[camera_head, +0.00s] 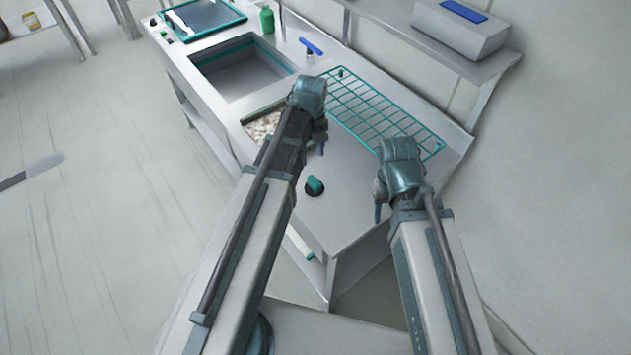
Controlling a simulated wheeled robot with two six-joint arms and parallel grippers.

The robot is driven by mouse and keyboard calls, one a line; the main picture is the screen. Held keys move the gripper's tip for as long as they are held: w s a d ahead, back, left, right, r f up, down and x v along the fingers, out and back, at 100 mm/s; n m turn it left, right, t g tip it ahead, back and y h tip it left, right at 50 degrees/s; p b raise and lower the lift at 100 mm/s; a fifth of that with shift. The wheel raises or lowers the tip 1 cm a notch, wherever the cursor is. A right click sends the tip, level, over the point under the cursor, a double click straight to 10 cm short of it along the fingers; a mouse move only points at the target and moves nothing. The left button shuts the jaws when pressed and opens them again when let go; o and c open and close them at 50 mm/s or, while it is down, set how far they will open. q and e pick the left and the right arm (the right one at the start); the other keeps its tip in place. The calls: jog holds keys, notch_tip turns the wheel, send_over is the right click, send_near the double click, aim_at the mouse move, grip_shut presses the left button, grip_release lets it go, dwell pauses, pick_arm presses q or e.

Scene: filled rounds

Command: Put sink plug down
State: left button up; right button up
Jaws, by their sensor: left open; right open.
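A small teal and black object (315,186), which looks like the sink plug, lies on the bare white counter (345,215) near its front corner. My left gripper (321,145) is above the counter, a little farther back than the plug, and looks empty. My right gripper (378,208) is to the right of the plug, over the counter's right edge, and looks empty. Both grippers are open and apart from the plug. My arm links hide parts of the counter.
A sink basin (225,82) with a teal rim is at the upper left. A teal wire rack (385,112) lies behind my grippers. A green bottle (267,20) stands behind the sink. A shelf with a grey box (460,28) hangs at the upper right.

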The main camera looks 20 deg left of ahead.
aim_at(314, 180)
pick_arm(q)
notch_tip(314, 180, down, 9)
jog(key=b, duration=0.8)
jog(key=shift+r, duration=0.15)
jog(key=f+b, duration=0.1)
jog(key=b, duration=0.1)
jog(key=f+b, duration=0.1)
jog(key=f, duration=0.1)
jog(key=f+b, duration=0.2)
jog(key=shift+d+f+b, duration=0.1)
jog(key=shift+d+b, duration=0.2)
jog(key=shift+b, duration=0.05)
jog(key=shift+c, duration=0.3)
grip_shut()
